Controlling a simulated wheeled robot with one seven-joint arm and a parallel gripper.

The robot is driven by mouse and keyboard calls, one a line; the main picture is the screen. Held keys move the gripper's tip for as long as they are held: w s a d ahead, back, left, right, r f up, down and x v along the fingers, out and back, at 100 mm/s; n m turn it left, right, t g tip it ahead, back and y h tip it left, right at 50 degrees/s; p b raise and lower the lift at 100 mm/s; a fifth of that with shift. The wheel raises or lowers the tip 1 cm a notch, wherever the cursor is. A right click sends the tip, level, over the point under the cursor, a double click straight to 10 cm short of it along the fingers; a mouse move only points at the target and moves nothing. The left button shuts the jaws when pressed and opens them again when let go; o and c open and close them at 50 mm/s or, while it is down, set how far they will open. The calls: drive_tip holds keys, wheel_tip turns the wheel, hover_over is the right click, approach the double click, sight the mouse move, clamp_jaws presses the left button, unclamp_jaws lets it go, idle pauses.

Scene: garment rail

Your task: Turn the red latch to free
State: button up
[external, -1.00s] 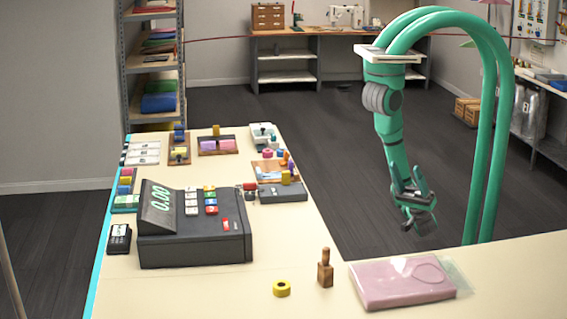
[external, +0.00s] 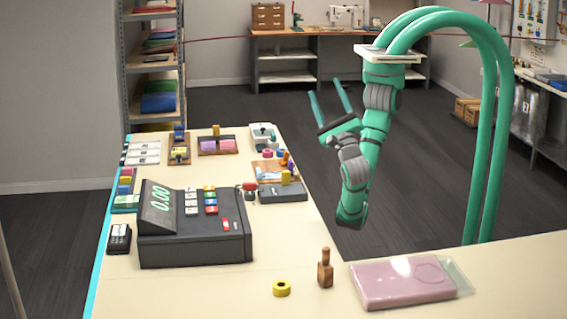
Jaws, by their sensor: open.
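I cannot tell for sure which part is the red latch. A small red piece (external: 249,186) sits just right of the cash register, beside a dark box with a yellow knob (external: 285,177). Small red parts (external: 225,223) also show on the register's right side. They are too small to read how they are turned. My gripper (external: 324,87) is open and empty. Its two long green fingers point up and slightly left, over the dark floor beyond the table's right edge. It is well apart from all these red parts.
The dark cash register (external: 195,247) stands on the cream table (external: 215,292). Several small blocks and trays fill the back. The front middle is mostly clear.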

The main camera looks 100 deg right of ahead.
drive_tip(key=w+d+r+m+g+y, duration=0.2)
drive_tip(key=w+d+r+y, duration=0.1)
drive_tip(key=w+d, duration=0.3)
drive_tip(key=w+d+r+m+g+y, duration=0.1)
drive_tip(key=w+d+r+m+y, duration=0.15)
drive_tip(key=d, duration=0.45)
drive_tip(key=w+d+f+m+g+y, duration=0.1)
drive_tip(key=w+d+f+y, duration=0.3)
drive_tip(key=d, duration=0.3)
drive_tip(key=w+d+f+m+g+y, duration=0.1)
drive_tip(key=w+d+f+m+y, duration=0.15)
drive_tip(key=w+d, duration=0.3)
drive_tip(key=m+g+y, duration=0.2)
drive_tip(key=m+y, duration=0.2)
drive_tip(key=y, duration=1)
hover_over(253, 188)
drive_tip(key=w, duration=0.1)
wheel_tip(253, 188, down, 23)
drive_tip(key=f, duration=0.7)
drive_tip(key=d+f, duration=0.1)
drive_tip(key=f, duration=0.2)
drive_tip(key=shift+f, duration=0.2)
drive_tip(key=shift+c, duration=0.4)
